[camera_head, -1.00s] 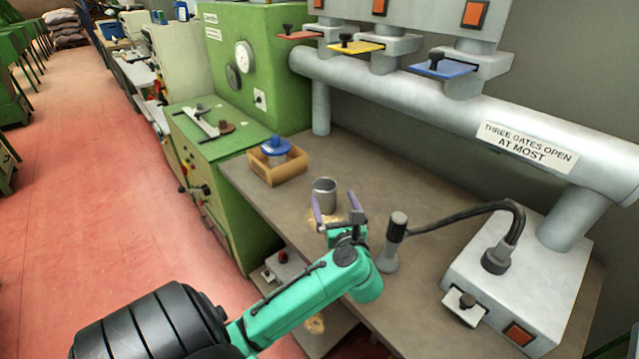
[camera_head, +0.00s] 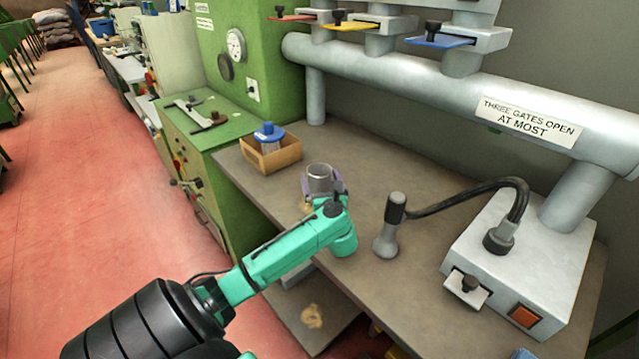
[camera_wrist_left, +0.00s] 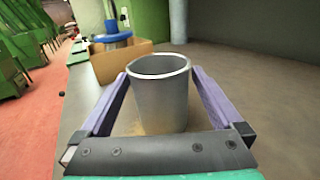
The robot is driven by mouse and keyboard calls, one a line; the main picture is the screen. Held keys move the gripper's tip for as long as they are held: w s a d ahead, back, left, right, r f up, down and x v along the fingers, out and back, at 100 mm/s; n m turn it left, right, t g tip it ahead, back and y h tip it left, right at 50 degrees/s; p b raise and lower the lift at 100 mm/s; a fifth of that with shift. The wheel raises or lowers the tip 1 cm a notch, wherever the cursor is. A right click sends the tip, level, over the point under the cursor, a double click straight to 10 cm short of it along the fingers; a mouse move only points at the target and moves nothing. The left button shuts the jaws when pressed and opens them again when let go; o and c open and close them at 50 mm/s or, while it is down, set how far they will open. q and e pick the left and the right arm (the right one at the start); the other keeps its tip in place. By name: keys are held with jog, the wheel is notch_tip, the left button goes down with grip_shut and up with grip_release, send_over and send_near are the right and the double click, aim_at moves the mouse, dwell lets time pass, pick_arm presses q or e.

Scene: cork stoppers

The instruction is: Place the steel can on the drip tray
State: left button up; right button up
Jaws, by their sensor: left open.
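The steel can (camera_head: 319,180) is a grey, open-topped cylinder standing upright on the brown bench. In the left wrist view the can (camera_wrist_left: 160,95) stands between the two purple fingers. My left gripper (camera_head: 322,186) is open, with one finger on each side of the can. Gaps show between the can and the fingers in the wrist view, though contact low down is hidden. The can's lower part is hidden by the gripper in the head view. I cannot make out a drip tray for certain. My right gripper is not in view.
A cardboard box (camera_head: 284,156) with a blue-lidded container (camera_head: 268,134) stands behind the can. A grey handpiece with a black grip (camera_head: 388,235) stands to the right, its hose running to a metal unit (camera_head: 510,262). Bare bench (camera_head: 375,165) lies behind and right of the can.

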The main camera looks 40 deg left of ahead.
aim_at(317, 168)
pick_arm(q)
jog(key=x, duration=0.3)
jog(key=shift+w+a+r, duration=0.1)
jog(key=shift+a+r, duration=0.05)
jog(key=shift+r, duration=0.1)
jog(key=shift+w+a+f, duration=0.15)
jog(key=shift+w+a, duration=0.05)
jog(key=shift+a, duration=0.05)
jog(key=c, duration=1.5)
jog(key=shift+d, duration=0.1)
